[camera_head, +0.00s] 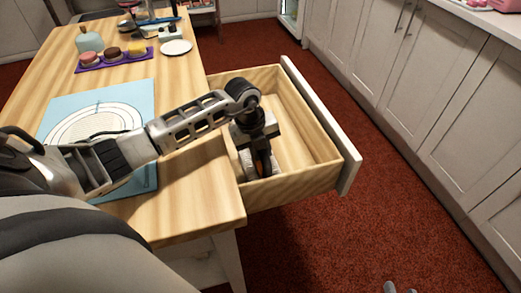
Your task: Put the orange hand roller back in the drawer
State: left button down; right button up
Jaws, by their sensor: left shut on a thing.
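My left arm reaches across the table from the left, and its gripper (258,168) points down inside the open wooden drawer (308,128), near its front-left corner. The gripper is shut on the orange hand roller (262,162). I cannot tell whether the roller touches the drawer floor. A small grey part of my right gripper (399,288) shows at the bottom edge, over the red floor. Its jaw state is unclear.
The drawer's right and far parts are empty. On the wooden table (200,203) lie a blue mat (140,92) with a round white turntable (92,122), a purple tray (118,62) of small cakes, and a white plate (176,47). White cabinets (450,95) line the right.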

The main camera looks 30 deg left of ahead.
aim_at(252, 167)
pick_arm(q)
jog(key=c, duration=1.2)
grip_release()
jog(key=shift+s+a+f, duration=0.2)
jog(key=shift+s+f, duration=0.05)
jog(key=shift+f, duration=0.45)
jog(key=shift+c, duration=0.2)
jog(key=shift+r, duration=0.2)
jog(key=shift+w+r, duration=0.1)
jog(key=shift+d+r+p, duration=0.1)
jog(key=shift+r+p, duration=0.2)
jog(key=shift+r, duration=0.05)
jog(key=p+v, duration=0.1)
jog(key=v, duration=1.1)
jog(key=shift+r, duration=0.25)
jog(key=shift+w+d, duration=0.1)
jog(key=shift+w, duration=0.05)
